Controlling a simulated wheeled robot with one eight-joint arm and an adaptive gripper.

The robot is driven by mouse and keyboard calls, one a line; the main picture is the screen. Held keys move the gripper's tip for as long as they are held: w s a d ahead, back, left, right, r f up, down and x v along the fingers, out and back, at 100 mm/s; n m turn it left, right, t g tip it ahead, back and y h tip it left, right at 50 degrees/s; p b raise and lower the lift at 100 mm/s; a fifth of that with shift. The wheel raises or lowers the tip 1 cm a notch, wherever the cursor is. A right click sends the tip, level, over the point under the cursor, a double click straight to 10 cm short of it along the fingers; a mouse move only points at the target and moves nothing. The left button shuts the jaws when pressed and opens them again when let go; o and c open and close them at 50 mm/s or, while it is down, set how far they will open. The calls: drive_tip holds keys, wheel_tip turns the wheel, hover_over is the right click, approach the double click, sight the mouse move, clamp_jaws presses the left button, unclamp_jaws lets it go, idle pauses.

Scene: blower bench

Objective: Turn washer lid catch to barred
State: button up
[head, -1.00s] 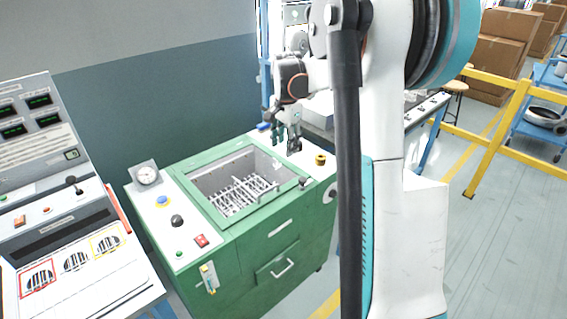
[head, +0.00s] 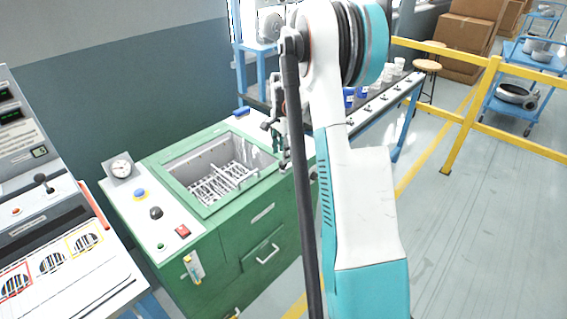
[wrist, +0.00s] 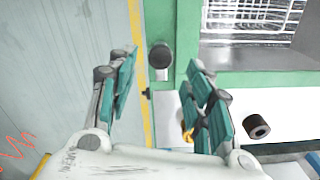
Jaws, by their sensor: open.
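The washer is a green cabinet (head: 190,255) with an open-topped basin, and a wire rack (head: 222,183) lies inside. In the wrist view, a dark round-ended knob (wrist: 160,57) stands by the green rim at the basin's corner; it looks like the lid catch, but its setting cannot be read. My gripper (wrist: 162,62) is open and empty, with the knob showing between its fingertips. Whether they touch it I cannot tell. In the head view my gripper (head: 284,160) is over the washer's right side, and my arm hides the knob there.
A black cylinder (wrist: 256,127) stands on the white top, with a yellow part (wrist: 188,135) partly behind my right finger. A gauge (head: 121,168), buttons and a red switch (head: 182,231) line the washer's left panel. A control console (head: 60,245) stands left. Yellow railing (head: 470,105) stands right.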

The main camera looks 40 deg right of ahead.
drive_tip(key=shift+f+b, duration=0.45)
drive_tip(key=shift+f, duration=1.5)
drive_tip(key=shift+c, duration=0.3)
drive_tip(key=c, duration=1)
